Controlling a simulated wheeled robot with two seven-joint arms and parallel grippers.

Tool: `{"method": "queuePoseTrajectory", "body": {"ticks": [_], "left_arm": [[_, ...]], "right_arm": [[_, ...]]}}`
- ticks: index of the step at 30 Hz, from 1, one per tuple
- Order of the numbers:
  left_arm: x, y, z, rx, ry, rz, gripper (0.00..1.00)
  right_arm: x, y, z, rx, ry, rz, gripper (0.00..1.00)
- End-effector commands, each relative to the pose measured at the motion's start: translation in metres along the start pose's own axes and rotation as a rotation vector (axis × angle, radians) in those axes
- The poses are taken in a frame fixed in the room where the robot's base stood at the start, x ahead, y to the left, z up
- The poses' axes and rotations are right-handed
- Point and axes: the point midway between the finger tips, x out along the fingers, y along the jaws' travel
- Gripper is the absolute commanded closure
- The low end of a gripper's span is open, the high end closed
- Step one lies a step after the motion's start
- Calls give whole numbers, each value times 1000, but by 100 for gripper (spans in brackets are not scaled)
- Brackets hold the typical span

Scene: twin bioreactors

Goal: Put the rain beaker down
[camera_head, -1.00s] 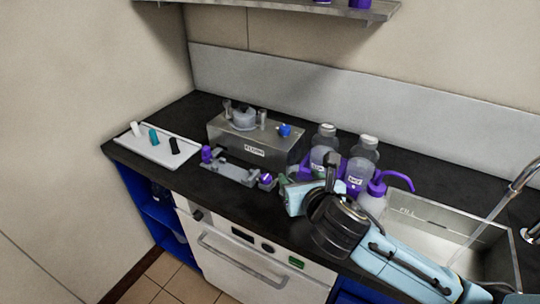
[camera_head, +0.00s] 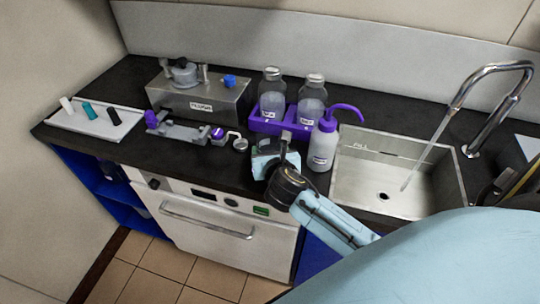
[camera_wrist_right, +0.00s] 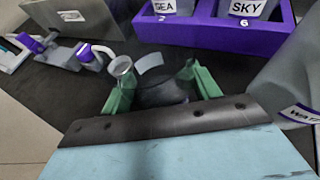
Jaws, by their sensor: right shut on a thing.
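In the right wrist view the green fingers of my right gripper (camera_wrist_right: 162,88) are closed around a dark, see-through vessel (camera_wrist_right: 165,95), which I take to be the rain beaker; no name on it can be read. A pale patch shows just beyond it. I cannot tell whether its base touches the counter. In the head view my right gripper (camera_head: 268,150) is over the black counter's front part, in front of the purple rack (camera_head: 262,123); the vessel is hidden there by the gripper and wrist. My left gripper is not in view.
Two labelled bottles (camera_head: 272,98) stand in the rack. A wash bottle (camera_head: 321,150) stands close right of my gripper, before the sink (camera_head: 355,195) with running water. A grey fixture with a purple knob (camera_head: 218,133) and a round metal piece (camera_head: 240,143) is close left.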

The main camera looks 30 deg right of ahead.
Motion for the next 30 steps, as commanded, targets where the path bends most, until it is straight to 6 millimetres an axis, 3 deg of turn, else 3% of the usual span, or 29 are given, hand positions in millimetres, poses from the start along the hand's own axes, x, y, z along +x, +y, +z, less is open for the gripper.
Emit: {"method": "queuePoseTrajectory", "body": {"ticks": [2,13,14,18,30], "left_arm": [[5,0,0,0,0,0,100],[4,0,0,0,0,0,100],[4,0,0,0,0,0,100],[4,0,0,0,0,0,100],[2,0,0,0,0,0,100]], "right_arm": [[4,0,-10,-1,1,-1,67],[5,0,-12,-1,0,0,67],[5,0,-12,0,0,0,35],[5,0,-12,0,0,0,17],[-3,0,-9,-2,2,0,17]]}}
